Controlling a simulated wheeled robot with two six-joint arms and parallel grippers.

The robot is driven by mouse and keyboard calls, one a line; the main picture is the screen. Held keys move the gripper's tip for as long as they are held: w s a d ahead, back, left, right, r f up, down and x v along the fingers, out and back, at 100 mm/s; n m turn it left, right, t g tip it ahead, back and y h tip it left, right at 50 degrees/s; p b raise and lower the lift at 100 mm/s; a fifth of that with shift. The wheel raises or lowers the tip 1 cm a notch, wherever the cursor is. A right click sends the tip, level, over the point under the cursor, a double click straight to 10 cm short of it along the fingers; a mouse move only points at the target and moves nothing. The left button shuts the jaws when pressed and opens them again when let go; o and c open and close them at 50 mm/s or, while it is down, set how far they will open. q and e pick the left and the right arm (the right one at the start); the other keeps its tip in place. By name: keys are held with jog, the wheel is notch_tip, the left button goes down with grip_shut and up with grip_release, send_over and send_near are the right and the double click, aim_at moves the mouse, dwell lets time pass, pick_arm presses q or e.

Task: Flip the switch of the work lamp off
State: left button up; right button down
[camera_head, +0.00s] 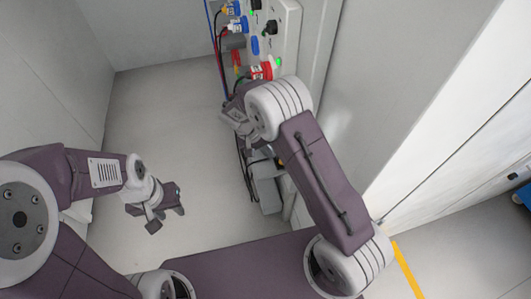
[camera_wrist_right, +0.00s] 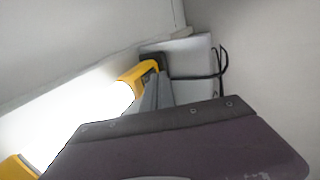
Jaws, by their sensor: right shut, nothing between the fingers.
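The work lamp (camera_wrist_right: 135,78) shows in the right wrist view as a yellow frame around a glowing white face at the left. The lamp is lit. I cannot make out its switch; the gripper covers part of the lamp. My right gripper (camera_wrist_right: 157,88) is shut and empty, its grey fingers pointing at the lamp's dark upper end. I cannot tell whether they touch it. In the head view, my right wrist hides most of that gripper, and I cannot pick out the lamp. My left gripper (camera_head: 165,215) is open and empty above the floor.
A panel (camera_head: 286,45) with coloured sockets, plugs and knobs stands at the top. Red, blue and black cables (camera_head: 221,60) hang beside it. A grey box (camera_head: 265,190) is below my right wrist. A grey plate (camera_wrist_right: 190,65) with a black cable is behind the lamp. The left floor is clear.

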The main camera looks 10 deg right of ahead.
jog(key=shift+d+r, duration=0.1)
jog(key=shift+d+p, duration=0.35)
jog(key=shift+d, duration=0.05)
jog(key=shift+r, duration=0.2)
jog(key=shift+r+p, duration=0.65)
jog(key=shift+p, duration=0.05)
